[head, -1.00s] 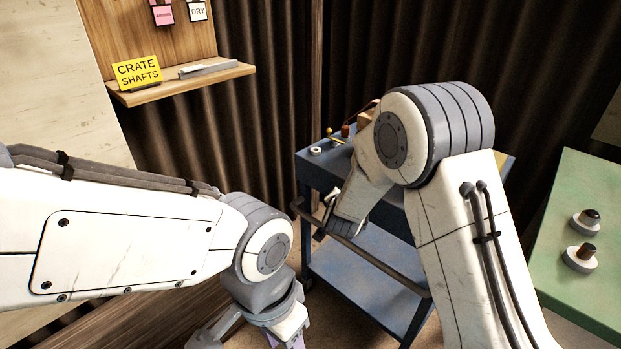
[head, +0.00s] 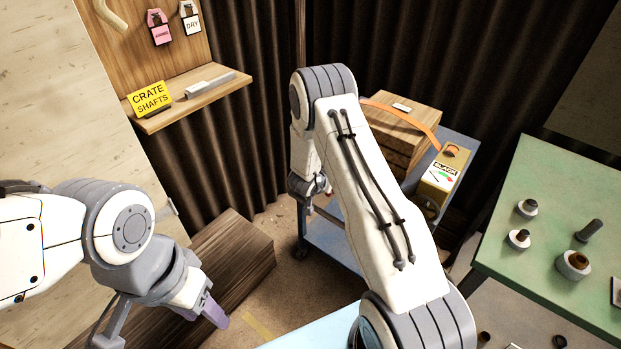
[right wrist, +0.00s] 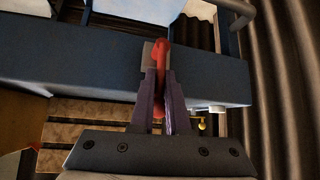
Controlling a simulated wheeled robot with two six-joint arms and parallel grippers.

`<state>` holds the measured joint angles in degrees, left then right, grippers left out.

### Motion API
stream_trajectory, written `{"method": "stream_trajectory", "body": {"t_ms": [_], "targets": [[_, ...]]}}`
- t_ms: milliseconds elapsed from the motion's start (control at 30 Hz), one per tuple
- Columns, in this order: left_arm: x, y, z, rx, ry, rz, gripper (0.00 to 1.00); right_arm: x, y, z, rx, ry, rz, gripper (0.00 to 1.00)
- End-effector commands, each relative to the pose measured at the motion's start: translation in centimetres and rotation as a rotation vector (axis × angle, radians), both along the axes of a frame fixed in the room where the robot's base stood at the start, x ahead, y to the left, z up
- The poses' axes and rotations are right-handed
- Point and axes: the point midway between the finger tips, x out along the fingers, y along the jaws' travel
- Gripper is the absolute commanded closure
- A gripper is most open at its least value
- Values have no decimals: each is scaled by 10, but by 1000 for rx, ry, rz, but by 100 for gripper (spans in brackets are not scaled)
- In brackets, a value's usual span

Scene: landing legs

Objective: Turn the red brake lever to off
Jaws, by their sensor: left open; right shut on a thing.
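The red brake lever (right wrist: 159,62) shows in the right wrist view, upright in the picture against a dark blue cart beam (right wrist: 80,68). My right gripper (right wrist: 160,80) is shut on it, with its purple fingers on either side. In the head view the lever cannot be made out; my right arm and wrist cover that side of the blue cart (head: 330,238). My left gripper (head: 212,316) is open and empty at lower left, over the floor and away from the cart.
On the cart stand a wooden crate (head: 398,115) with an orange strap and a box labelled SLACK (head: 438,180). A green table (head: 545,215) with several knobs is at right. A wooden bench (head: 235,255) is left of the cart. A shelf (head: 190,105) hangs at upper left.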

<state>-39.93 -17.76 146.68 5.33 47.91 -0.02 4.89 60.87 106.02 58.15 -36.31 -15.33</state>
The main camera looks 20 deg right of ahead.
Motion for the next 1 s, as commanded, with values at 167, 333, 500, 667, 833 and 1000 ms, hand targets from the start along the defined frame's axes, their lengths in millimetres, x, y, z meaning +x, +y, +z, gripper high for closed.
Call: {"method": "stream_trajectory", "body": {"t_ms": [167,333,500,667,833,1000], "targets": [[0,0,8,0,0,0,50,1,-16,10,-25,-2,-24,100],[0,0,8,0,0,0,50,1,-18,9,-27,0,-25,100],[0,0,8,0,0,0,50,1,-18,8,-27,0,-25,100],[0,0,8,0,0,0,50,1,-17,8,-26,0,-23,57],[0,0,7,0,0,0,50,0,-14,5,-23,6,-19,57],[0,0,7,0,0,0,50,-2,-11,6,-21,9,-18,57]]}}
